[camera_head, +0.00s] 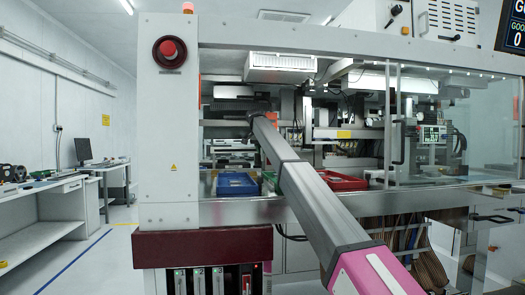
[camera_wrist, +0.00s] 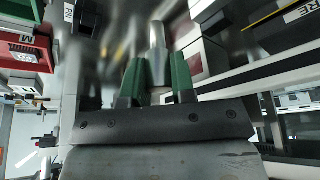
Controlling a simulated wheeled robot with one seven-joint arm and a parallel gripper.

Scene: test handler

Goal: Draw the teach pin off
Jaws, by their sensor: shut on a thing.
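In the wrist view, my gripper (camera_wrist: 158,75) has two green fingers, shut on a silvery cylindrical pin (camera_wrist: 157,38), which I take to be the teach pin. The pin stands out beyond the fingertips. The background near its tip is blurred, so I cannot tell whether it touches anything. In the head view, my arm reaches through the machine's open front, and the gripper and pin are hidden inside.
A blue tray (camera_head: 237,183) and a red tray (camera_head: 343,181) lie on the machine's deck. Clear panels (camera_head: 455,130) stand at the right. A label reading PIN (camera_wrist: 68,12) and a red box (camera_wrist: 24,50) are at the wrist view's left.

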